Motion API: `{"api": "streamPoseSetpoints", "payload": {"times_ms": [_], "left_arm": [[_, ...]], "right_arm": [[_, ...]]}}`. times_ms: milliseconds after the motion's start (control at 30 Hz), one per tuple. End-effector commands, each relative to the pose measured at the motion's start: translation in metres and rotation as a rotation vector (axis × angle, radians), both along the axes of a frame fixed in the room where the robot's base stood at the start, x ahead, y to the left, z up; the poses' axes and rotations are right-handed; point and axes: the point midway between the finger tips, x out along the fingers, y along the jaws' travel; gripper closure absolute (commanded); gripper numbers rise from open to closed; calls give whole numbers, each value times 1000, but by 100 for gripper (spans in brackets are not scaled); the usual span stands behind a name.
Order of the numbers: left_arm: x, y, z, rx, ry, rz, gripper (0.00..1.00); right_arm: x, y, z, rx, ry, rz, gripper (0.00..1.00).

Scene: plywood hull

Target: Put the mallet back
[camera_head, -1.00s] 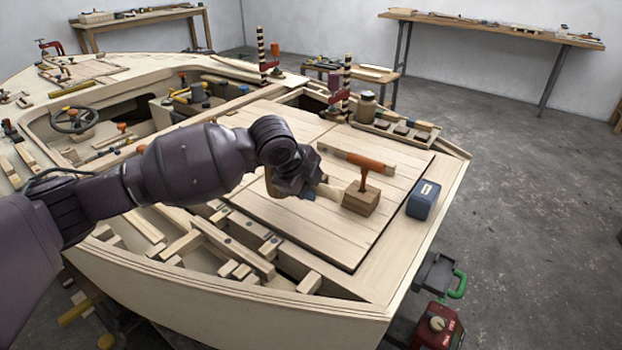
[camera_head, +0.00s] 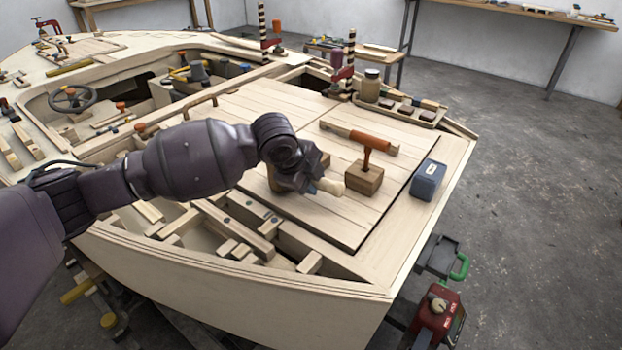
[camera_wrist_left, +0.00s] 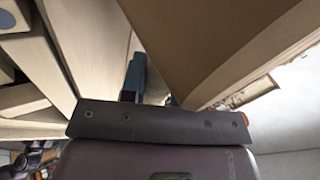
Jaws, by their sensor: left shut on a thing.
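My left gripper (camera_head: 306,180) is shut on the mallet, low over the planked deck hatch. A pale rounded end of the mallet (camera_head: 331,186) sticks out to the right of the fingers. A brown part shows behind the gripper; the rest is hidden by my wrist. In the left wrist view a large brown wooden face, probably the mallet's head (camera_wrist_left: 225,35), fills the upper right. The fingertips are not clear there. I cannot tell whether the mallet touches the deck. My right gripper is not in view.
A wooden block with an orange-brown post (camera_head: 363,178) stands just right of the gripper. A pale and orange bar (camera_head: 360,137) is behind it. A blue box (camera_head: 428,180) sits near the hatch's right edge. A tray (camera_head: 425,121) and a jar (camera_head: 370,86) stand at the back.

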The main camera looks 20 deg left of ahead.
Motion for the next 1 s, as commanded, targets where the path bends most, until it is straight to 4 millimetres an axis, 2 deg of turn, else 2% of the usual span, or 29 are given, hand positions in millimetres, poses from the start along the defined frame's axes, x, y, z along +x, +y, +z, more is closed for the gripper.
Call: {"api": "streamPoseSetpoints", "payload": {"times_ms": [367, 400, 567, 600, 867, 1000], "left_arm": [[0, 0, -3, 0, -3, 0, 100], [0, 0, -3, 0, -3, 0, 68], [0, 0, -3, 0, -2, -1, 43], [0, 0, -4, 0, -1, 0, 41], [0, 0, -5, 0, 2, 1, 41], [-4, 3, 7, 1, -3, 1, 41]], "right_arm": [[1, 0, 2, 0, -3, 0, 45], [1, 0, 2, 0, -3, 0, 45], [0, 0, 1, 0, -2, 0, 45], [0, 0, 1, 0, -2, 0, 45], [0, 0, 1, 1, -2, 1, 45], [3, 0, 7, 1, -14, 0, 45]]}}
